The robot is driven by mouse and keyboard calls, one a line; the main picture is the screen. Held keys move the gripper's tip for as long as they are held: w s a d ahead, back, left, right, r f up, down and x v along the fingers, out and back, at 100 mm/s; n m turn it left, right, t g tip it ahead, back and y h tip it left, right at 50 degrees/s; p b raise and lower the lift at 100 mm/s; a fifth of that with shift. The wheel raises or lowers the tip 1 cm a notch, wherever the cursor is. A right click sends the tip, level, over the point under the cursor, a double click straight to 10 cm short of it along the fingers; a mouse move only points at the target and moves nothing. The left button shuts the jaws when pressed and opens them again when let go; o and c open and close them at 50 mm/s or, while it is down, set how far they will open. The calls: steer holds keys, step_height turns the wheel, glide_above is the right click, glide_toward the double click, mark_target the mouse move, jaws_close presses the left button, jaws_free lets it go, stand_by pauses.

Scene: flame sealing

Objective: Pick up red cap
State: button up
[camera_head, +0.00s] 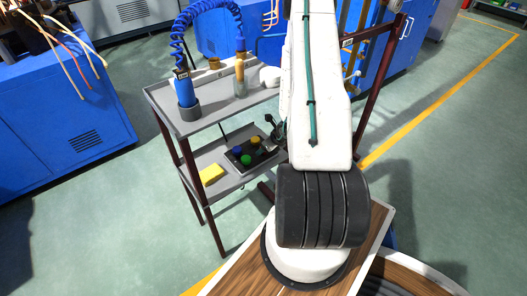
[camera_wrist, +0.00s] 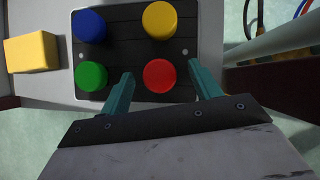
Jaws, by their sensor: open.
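The red cap (camera_wrist: 159,76) is a round disc on a dark holder plate (camera_wrist: 125,48) in the wrist view. It sits at the plate's lower right, below the yellow cap (camera_wrist: 160,20) and right of the green cap (camera_wrist: 91,76). The blue cap (camera_wrist: 90,26) is at the upper left. My gripper (camera_wrist: 165,82) is open, with one teal finger on each side of the red cap. I cannot tell whether the fingers touch it. In the head view the plate (camera_head: 262,158) lies on the cart's lower shelf; the red cap is hard to make out there, and my gripper is mostly hidden.
A yellow block (camera_wrist: 31,52) lies left of the plate. The cart's upper shelf (camera_head: 215,100) overhangs the lower one and bears a blue torch-like tool (camera_head: 185,90) with a coiled hose. Blue hose and poles stand at the wrist view's right. Blue cabinets (camera_head: 65,115) stand at the left.

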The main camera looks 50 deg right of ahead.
steer(key=c, duration=1.1)
steer(key=shift+o, duration=0.2)
